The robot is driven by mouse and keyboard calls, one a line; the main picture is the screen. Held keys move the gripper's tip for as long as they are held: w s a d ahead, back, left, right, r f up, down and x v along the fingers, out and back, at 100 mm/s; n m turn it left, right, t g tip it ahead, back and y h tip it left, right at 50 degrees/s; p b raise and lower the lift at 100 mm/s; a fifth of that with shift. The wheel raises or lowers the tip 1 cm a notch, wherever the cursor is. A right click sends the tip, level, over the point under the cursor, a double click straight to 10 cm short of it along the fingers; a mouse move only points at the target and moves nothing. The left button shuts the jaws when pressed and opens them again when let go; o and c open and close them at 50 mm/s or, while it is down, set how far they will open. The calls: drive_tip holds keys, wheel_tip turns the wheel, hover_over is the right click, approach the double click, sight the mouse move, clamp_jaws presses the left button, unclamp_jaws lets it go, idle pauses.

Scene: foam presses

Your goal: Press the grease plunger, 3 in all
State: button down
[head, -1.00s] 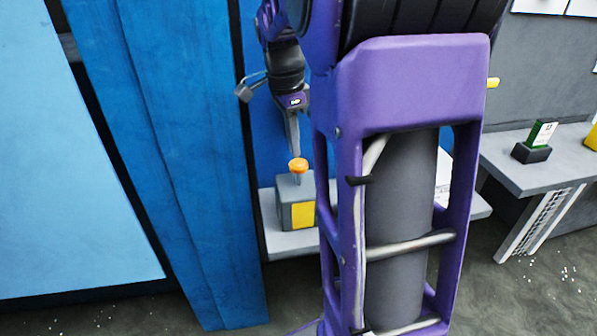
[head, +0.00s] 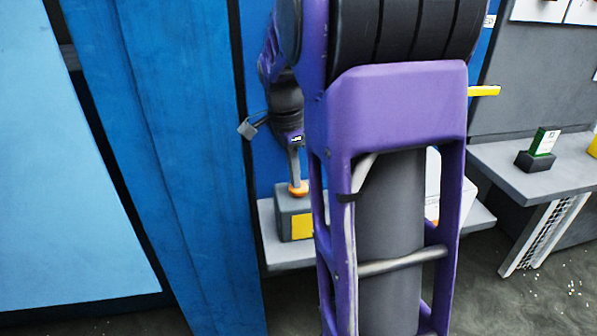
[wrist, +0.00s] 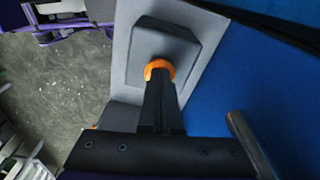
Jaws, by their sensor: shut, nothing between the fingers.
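The grease plunger has an orange knob (head: 298,188) on top of a grey box with a yellow front panel (head: 302,227). The box stands on a grey shelf against a blue wall. My gripper (head: 297,181) points down with its fingers shut and empty, its tips at the knob's top. In the head view the knob sits low, close to the box top, and its stem is hardly visible. In the wrist view the closed fingers (wrist: 160,80) cover part of the orange knob (wrist: 157,66), which shows around the tips.
My purple arm hides the shelf right of the box; part of a white object (head: 433,185) shows behind it. A blue upright panel (head: 170,150) stands close on the left. Another shelf (head: 530,183) at right carries a small green-and-white item (head: 543,141) on a dark block.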

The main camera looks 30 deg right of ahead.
drive_tip(key=shift+w+a+r+p, duration=0.1)
drive_tip(key=shift+a+r+p, duration=0.25)
drive_tip(key=shift+a, duration=0.35)
drive_tip(key=shift+a+r+p, duration=0.2)
drive_tip(key=shift+a+p, duration=0.1)
drive_tip(key=shift+a, duration=0.6)
drive_tip(key=shift+d, duration=0.1)
drive_tip(key=shift+r, duration=0.3)
wheel_tip(320, 180, up, 17)
drive_tip(key=a+p, duration=0.1)
drive_tip(key=p, duration=0.2)
drive_tip(key=shift+w+a+f+p, duration=0.15)
drive_tip(key=shift+a+p, duration=0.2)
drive_tip(key=shift+a, duration=0.05)
